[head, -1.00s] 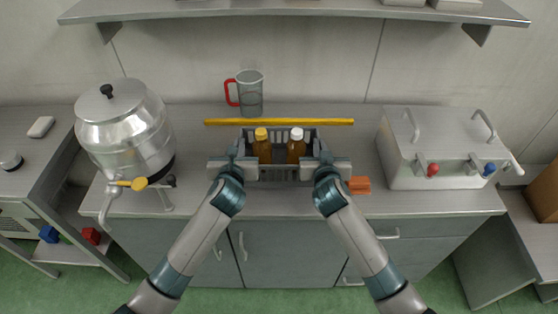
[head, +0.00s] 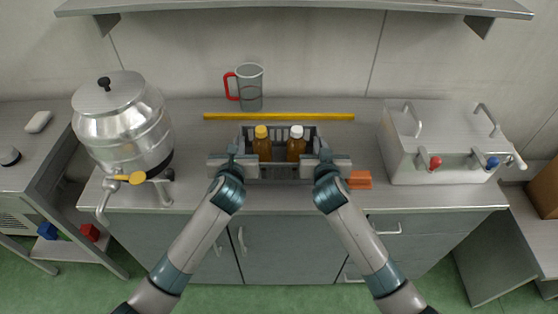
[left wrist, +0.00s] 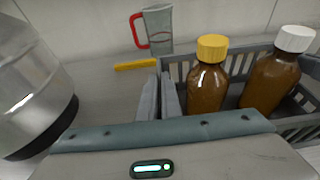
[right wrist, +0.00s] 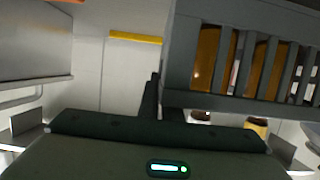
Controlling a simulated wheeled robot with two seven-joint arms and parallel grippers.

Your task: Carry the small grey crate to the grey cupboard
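The small grey crate (head: 279,173) has slatted walls and is level in front of me, over the front half of the bench. It holds two brown bottles, one with a yellow cap (head: 261,131) and one with a white cap (head: 296,131). My left gripper (head: 234,157) is shut on its left end wall; the fingers show in the left wrist view (left wrist: 160,97). My right gripper (head: 324,157) is shut on its right end, its inner finger partly hidden. Whether the crate's underside clears the bench is hard to tell. I cannot make out a separate grey cupboard.
The bench (head: 200,190) has grey-green doors below. A steel urn (head: 122,125) stands left, a lidded steel box (head: 440,150) right. An orange block (head: 360,180) is close right. A shelf (head: 290,7) hangs above.

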